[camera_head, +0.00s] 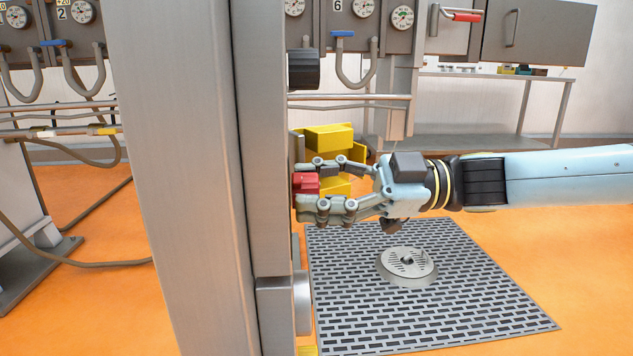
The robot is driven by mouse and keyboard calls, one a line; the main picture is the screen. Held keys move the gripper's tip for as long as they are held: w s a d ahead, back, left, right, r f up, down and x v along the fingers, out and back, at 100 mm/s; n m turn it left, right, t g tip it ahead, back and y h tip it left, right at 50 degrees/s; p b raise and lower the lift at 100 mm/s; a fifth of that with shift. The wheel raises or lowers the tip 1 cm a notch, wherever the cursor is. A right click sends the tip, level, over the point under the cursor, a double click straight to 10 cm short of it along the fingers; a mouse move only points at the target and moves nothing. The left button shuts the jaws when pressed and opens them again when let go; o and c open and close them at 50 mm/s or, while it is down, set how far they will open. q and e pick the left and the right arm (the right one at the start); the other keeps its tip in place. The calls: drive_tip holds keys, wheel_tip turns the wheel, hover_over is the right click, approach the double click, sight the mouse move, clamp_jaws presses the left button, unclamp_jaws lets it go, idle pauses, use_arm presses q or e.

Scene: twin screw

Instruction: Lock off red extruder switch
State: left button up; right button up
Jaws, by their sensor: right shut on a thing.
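A small red part (305,183), which looks like the red switch, sits at the right edge of the tall grey cabinet (181,150). Only its outer end shows; the rest is hidden by my fingers and the cabinet edge. My right gripper (309,185) reaches in from the right, level, with one finger above and one below the red part, shut on it. Yellow blocky parts (330,138) show behind and above the fingers. A lock cannot be made out. My left gripper is not in view.
A black knob (303,69) sticks out of the cabinet above my gripper. A grey perforated mat (470,300) with a round metal base (407,265) lies on the orange floor. A panel with gauges (402,17) and a bench (500,78) stand behind.

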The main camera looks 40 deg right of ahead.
drive_tip(key=n+p, duration=0.1)
drive_tip(key=n, duration=0.3)
drive_tip(key=shift+n, duration=0.3)
drive_tip(key=n+p, duration=0.1)
drive_tip(key=n, duration=0.2)
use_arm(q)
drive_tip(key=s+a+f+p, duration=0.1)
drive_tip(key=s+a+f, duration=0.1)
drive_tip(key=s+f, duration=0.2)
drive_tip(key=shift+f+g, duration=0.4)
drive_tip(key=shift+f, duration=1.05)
use_arm(e)
drive_tip(key=shift+f+n, duration=0.15)
drive_tip(key=shift+n, duration=0.85)
drive_tip(key=o, duration=1.2)
drive_tip(key=shift+s, duration=0.1)
drive_tip(key=shift+v, duration=3.7)
